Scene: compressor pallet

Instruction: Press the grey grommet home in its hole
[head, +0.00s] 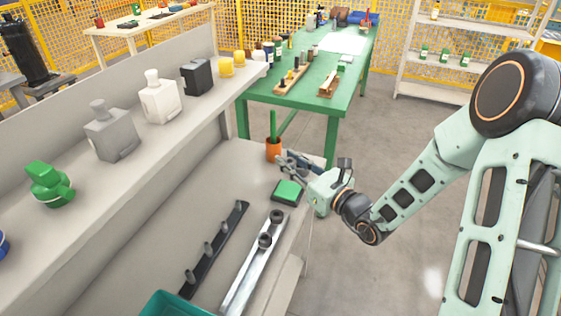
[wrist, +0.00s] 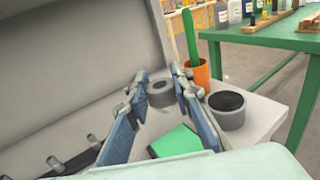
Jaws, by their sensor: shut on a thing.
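My gripper (head: 284,162) is over the far end of the grey bench, close to the orange cup in the head view. In the wrist view its two fingers (wrist: 161,78) are shut on a small grey ring-shaped piece with a dark centre, the grey grommet (wrist: 160,94). In the head view the fingers hide the grommet. A wider grey round piece with a black top (wrist: 228,108) stands on the bench, right of the fingers in the wrist view. I cannot tell which opening is the grommet's hole.
An orange cup (head: 273,149) with a green stick stands beyond my gripper. A green pad (head: 287,191) lies nearer. A silver rail (head: 245,272) with two dark round pieces and a black rail (head: 206,262) with pegs lie on the bench. A raised shelf (head: 130,180) runs along the left.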

